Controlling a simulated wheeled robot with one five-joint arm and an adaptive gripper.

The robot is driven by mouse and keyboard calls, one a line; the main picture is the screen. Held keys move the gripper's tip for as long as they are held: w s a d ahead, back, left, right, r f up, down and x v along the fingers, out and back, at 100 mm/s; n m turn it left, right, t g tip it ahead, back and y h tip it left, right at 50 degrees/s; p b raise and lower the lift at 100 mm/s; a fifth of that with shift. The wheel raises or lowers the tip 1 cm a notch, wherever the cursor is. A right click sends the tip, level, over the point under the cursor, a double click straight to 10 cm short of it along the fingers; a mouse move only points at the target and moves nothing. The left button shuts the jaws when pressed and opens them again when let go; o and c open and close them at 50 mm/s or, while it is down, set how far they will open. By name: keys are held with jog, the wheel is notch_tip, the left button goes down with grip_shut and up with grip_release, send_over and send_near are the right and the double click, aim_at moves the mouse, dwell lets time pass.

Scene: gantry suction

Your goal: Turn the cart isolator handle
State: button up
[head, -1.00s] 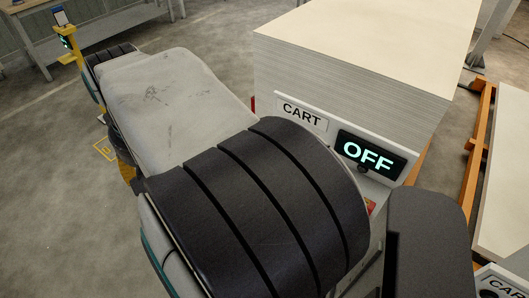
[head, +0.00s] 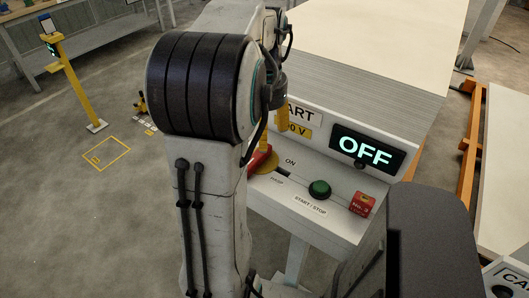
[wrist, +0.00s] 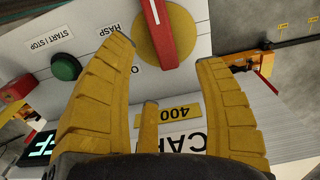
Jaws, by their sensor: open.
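The cart isolator handle (wrist: 160,32) is a red bar with a white line, on a round yellow plate (wrist: 182,47) on the pale cart panel. In the wrist view it sits at the top centre, and its upper end is cut off. In the head view part of the red handle (head: 261,161) shows beside my arm, which hides much of it. My gripper (wrist: 164,58) has yellow ribbed fingers spread apart, with nothing between them. The handle lies just beyond the fingertips, roughly between them. No contact shows. The cart display (head: 366,151) reads OFF.
A green start/stop button (head: 319,189) and a red box (head: 362,204) sit right of the handle in the head view. A tall stack of pale boards (head: 390,70) stands behind the panel. A yellow post (head: 70,80) stands far left on open floor.

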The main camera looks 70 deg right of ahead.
jog(key=shift+f+b, duration=0.3)
jog(key=shift+f, duration=3.1)
jog(key=shift+o, duration=0.3)
grip_shut()
